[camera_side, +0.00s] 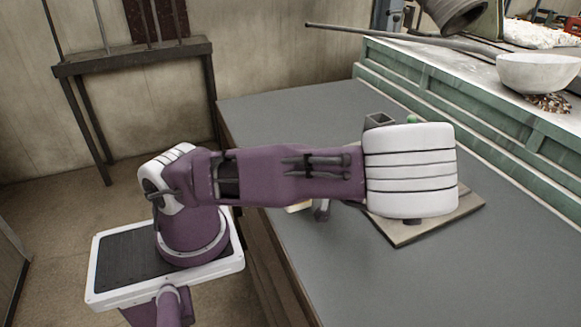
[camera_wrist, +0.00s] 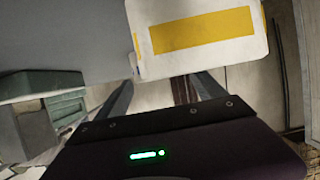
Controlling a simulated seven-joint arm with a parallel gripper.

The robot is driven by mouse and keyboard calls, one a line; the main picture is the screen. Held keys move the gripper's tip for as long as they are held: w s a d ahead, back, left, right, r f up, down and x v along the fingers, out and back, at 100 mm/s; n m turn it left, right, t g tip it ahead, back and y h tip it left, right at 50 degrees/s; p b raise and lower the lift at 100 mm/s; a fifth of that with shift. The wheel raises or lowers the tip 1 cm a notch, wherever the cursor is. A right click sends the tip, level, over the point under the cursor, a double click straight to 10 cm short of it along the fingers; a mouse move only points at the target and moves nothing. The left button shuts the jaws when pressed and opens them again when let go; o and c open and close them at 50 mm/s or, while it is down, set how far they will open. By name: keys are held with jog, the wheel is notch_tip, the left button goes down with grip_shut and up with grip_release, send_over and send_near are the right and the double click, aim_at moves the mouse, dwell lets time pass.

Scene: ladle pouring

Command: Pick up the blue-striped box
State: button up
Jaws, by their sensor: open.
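A white box with a yellow stripe (camera_wrist: 200,38) fills the upper middle of the wrist view, just beyond my fingertips. No blue stripe shows on any box in either view. My gripper (camera_wrist: 165,82) is open, with one finger on each side of the box's lower part in that picture. I cannot tell whether the fingers touch it. In the side view my arm hides most of the gripper. A small cream patch under the arm (camera_side: 298,207), near the table's edge, may be part of this box.
The grey table (camera_side: 300,115) is mostly clear. A board (camera_side: 455,213) lies partly under my arm. Behind the arm stand a grey square container (camera_side: 379,120) and a green thing (camera_side: 412,119). A green ledge (camera_side: 470,90) holds a white bowl (camera_side: 538,73); a long handle (camera_side: 390,37) overhangs it.

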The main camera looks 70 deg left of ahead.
jog(key=x, duration=0.3)
jog(key=shift+w, duration=0.1)
jog(key=c, duration=1.5)
jog(key=shift+r, duration=0.15)
